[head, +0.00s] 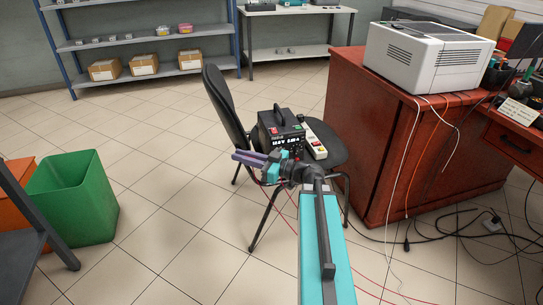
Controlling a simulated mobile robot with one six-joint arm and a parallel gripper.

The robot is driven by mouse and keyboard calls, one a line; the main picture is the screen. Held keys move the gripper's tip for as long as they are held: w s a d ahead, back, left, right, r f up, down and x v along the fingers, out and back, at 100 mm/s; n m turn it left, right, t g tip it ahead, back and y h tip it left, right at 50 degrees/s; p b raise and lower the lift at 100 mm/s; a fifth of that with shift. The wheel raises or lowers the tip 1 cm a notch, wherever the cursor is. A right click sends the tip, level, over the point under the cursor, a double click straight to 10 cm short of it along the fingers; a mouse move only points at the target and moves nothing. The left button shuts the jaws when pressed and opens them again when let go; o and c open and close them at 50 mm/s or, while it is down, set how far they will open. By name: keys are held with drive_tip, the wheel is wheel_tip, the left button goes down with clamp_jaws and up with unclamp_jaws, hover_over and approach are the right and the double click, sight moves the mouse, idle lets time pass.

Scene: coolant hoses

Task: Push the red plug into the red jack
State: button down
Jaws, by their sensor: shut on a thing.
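A black power unit (280,128) with a carrying handle and a lit display stands on the seat of a dark chair. Its front faces my arm and is partly covered by my wrist, and I cannot make out the red jack there. My gripper (240,157) is in front of the unit, to its lower left, pointing left in the picture. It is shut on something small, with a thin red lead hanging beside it. This fits the red plug, but the plug itself is too small or hidden to see clearly.
The chair (226,108) has its backrest left of the unit. A white strip with coloured parts (315,146) lies right of the unit. A red-brown desk (370,140) with a white printer (428,57) stands right. Loose cables cross the floor. A green bin (75,200) stands left.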

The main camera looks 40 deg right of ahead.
drive_tip(key=a+r+n+g+y, duration=0.2)
drive_tip(key=a, duration=0.8)
drive_tip(key=a+r+n+g+y, duration=0.2)
drive_tip(key=a, duration=0.8)
drive_tip(key=shift+w+a+g+y, duration=0.15)
drive_tip(key=shift+a+g+y, duration=0.15)
drive_tip(key=shift+a, duration=0.05)
drive_tip(key=shift+a+f, duration=0.1)
